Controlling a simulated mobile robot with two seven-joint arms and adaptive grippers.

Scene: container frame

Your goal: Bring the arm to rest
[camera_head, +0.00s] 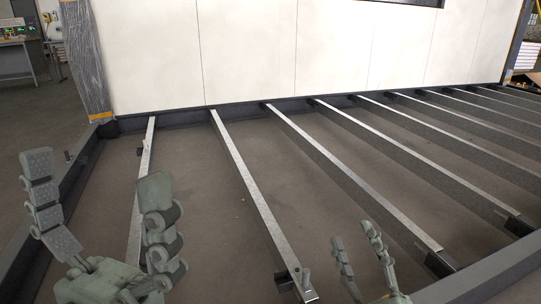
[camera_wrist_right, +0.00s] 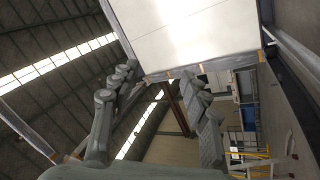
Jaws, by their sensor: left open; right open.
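My left gripper (camera_head: 97,196) is large in the lower left of the head view, fingers pointing up and spread wide, with nothing between them. My right gripper (camera_head: 354,241) is low and right of centre in the head view, its two fingers apart and empty. The right wrist view shows the same right gripper (camera_wrist_right: 165,82) open, with no object between its fingers. Most of the right arm is out of the head view.
A container floor frame with several metal cross beams (camera_head: 250,190) spreads below both grippers. A white wall panel (camera_head: 250,50) stands behind it. A wrapped post (camera_head: 86,60) stands at the left corner. A bench (camera_head: 20,42) is at the far left.

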